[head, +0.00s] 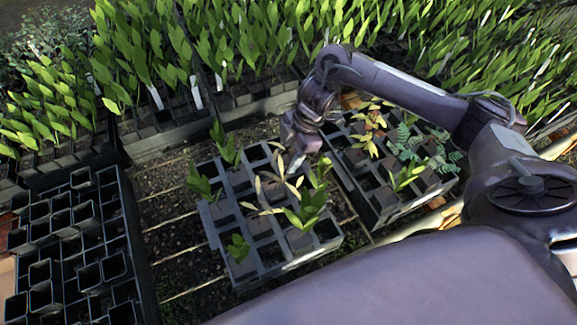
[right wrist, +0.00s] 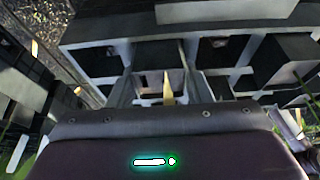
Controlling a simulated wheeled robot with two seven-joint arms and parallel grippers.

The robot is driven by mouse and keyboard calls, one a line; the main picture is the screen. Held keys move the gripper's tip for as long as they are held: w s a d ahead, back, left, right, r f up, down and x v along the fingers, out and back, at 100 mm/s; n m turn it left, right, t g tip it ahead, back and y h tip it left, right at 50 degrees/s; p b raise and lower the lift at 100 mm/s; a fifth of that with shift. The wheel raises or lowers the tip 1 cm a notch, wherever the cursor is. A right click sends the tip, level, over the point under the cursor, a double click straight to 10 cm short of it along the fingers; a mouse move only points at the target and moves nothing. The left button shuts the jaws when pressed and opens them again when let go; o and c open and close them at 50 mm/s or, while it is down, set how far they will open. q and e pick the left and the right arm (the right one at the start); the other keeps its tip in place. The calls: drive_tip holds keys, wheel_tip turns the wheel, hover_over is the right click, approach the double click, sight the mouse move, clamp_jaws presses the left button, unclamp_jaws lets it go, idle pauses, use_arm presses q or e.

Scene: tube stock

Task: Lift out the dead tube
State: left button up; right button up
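The dead tube's plant (head: 264,191) shows pale tan, withered leaves in the middle of the grey cell tray (head: 222,222) in the head view. My right gripper (head: 289,164) points down over this tray, close to the tan leaves. In the right wrist view my gripper's two pale fingers (right wrist: 167,94) stand apart, with a yellow-tan leaf (right wrist: 168,86) upright between them. I cannot tell whether the fingers touch a tube; the tube body is mostly hidden. My left gripper is not in view.
Green seedlings (head: 306,208) stand in nearby cells of the same tray. A second tray (head: 385,212) with yellowed and green plants sits close on the right. An array of black empty cells (head: 70,240) lies at the left. Dense green stock (head: 240,40) fills the back.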

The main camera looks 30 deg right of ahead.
drive_tip(key=c, duration=0.8)
drive_tip(key=shift+r, duration=0.15)
drive_tip(key=shift+c, duration=0.2)
